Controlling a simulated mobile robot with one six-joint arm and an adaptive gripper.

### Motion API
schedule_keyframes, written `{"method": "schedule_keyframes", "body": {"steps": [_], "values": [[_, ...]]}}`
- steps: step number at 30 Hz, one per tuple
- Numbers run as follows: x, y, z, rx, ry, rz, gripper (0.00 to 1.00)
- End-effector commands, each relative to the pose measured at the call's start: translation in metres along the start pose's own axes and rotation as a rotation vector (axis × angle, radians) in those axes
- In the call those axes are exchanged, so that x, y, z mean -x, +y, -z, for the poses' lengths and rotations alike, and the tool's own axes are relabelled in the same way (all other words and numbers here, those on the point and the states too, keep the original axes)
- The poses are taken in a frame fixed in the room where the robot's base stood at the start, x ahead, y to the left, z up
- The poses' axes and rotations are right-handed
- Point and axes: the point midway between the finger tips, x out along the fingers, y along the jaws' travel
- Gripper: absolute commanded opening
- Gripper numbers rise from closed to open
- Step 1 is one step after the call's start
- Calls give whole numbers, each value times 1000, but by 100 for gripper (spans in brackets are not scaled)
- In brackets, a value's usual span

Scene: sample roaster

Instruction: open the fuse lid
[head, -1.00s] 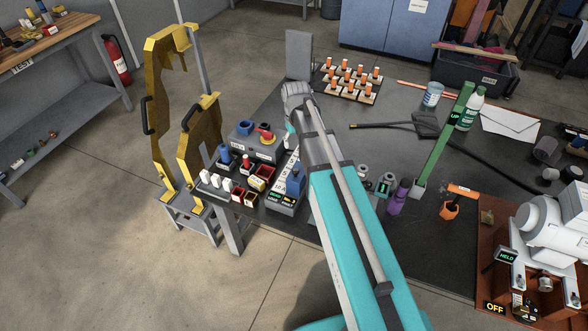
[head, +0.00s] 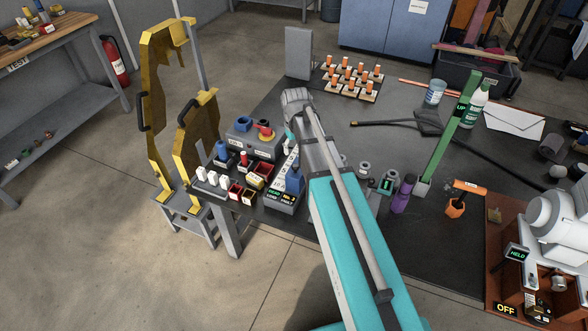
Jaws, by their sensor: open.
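A cluster of control gear stands at the table's left corner. It has a grey box with a yellow-and-red button (head: 265,133), a small dark box with a lit display (head: 281,198) under a blue part (head: 294,180), and small red open boxes (head: 249,197). I cannot tell which part is the fuse lid; it may be among these or hidden behind my arm. My turquoise and grey arm reaches over the table from the bottom, its grey joint right of this gear. My gripper cannot be made out; it seems hidden behind the arm.
Yellow panels (head: 198,135) on a stand rise left of the gear. A green upright bar (head: 448,140), purple bottle (head: 401,197), orange-handled tool (head: 456,205) and white machine (head: 558,220) stand to the right. Orange-topped pegs (head: 352,82) stand at the back. Table middle-right holds a dark cable.

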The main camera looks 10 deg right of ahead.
Motion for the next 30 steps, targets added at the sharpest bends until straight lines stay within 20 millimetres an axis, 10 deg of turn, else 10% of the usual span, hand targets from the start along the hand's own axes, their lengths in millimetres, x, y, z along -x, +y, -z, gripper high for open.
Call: {"method": "schedule_keyframes", "body": {"steps": [30], "values": [[-77,-1,0,1,0,0,73]]}}
